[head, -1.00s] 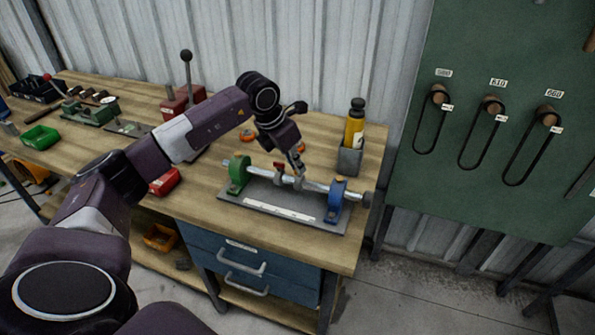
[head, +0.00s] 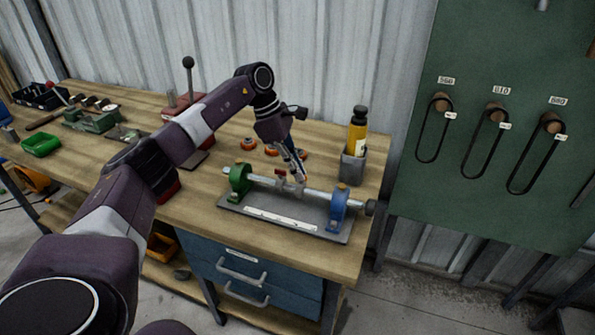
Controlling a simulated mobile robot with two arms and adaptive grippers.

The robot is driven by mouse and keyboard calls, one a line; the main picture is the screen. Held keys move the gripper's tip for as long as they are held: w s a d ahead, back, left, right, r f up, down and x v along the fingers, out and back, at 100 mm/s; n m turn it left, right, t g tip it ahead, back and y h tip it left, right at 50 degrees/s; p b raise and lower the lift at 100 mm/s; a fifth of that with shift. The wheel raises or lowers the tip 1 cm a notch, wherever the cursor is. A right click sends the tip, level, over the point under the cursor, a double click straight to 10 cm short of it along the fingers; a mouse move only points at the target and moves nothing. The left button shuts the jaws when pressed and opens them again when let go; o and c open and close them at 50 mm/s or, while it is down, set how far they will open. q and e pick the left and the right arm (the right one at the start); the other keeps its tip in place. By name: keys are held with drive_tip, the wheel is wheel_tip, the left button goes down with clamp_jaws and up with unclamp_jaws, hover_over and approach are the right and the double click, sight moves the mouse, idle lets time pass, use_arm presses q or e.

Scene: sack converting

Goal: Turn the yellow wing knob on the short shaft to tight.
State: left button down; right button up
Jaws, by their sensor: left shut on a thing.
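The short shaft (head: 321,194) lies across a green bearing block (head: 239,179) and a blue bearing block (head: 338,204) on a grey base plate (head: 232,205). My left gripper (head: 300,177) reaches down from behind onto the middle of the shaft, at a grey collar there. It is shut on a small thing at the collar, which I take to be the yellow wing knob. The fingers hide it, so its colour and angle cannot be made out. A small red knob (head: 280,172) shows just left of the fingers. My right gripper is out of view.
A grey holder (head: 352,168) with a yellow bottle (head: 357,133) stands right behind the shaft. Several orange round parts (head: 248,144) lie behind it. A red lever device (head: 185,103) and a green tray (head: 41,144) are to the left. The bench front is clear.

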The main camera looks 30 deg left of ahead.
use_arm(q)
drive_tip(key=shift+w+r+m+g, duration=0.1)
drive_tip(key=shift+m+g, duration=0.2)
drive_tip(key=shift+m, duration=0.5)
drive_tip(key=c, duration=2.1)
unclamp_jaws()
drive_tip(key=w+v, duration=0.1)
drive_tip(key=v, duration=1)
drive_tip(key=shift+s+a+r, duration=0.35)
drive_tip(key=shift+s, duration=0.15)
